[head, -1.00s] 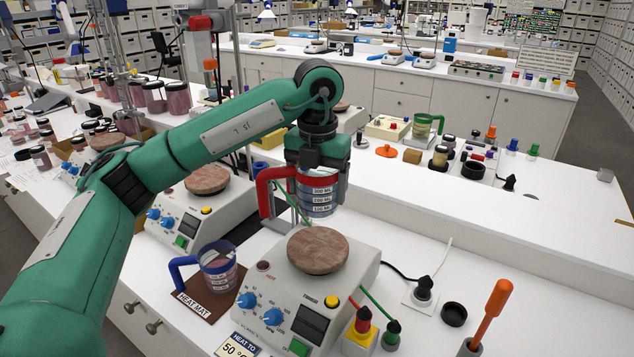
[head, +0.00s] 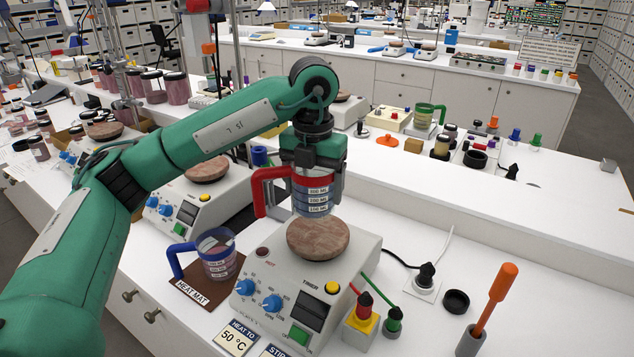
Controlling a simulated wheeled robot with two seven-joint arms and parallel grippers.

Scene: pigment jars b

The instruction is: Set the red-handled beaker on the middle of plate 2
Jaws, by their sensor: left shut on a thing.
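The red-handled beaker (head: 312,198) is a clear cup with volume labels and a red handle on its left. My left gripper (head: 312,172) comes down from above and is shut on it, holding it upright. The beaker is just behind and above the round brown plate (head: 318,239) of the nearest hotplate (head: 275,272); the picture does not clearly show whether they touch. A second brown plate (head: 207,169) sits on another hotplate behind to the left. I cannot read which plate is number 2. My right gripper is not in view.
A blue-handled beaker (head: 217,255) stands on the brown heat mat (head: 200,291) left of the nearest hotplate. Red and green plugs (head: 365,304), a black ring (head: 456,301) and an orange-handled tool (head: 495,300) stand to the right.

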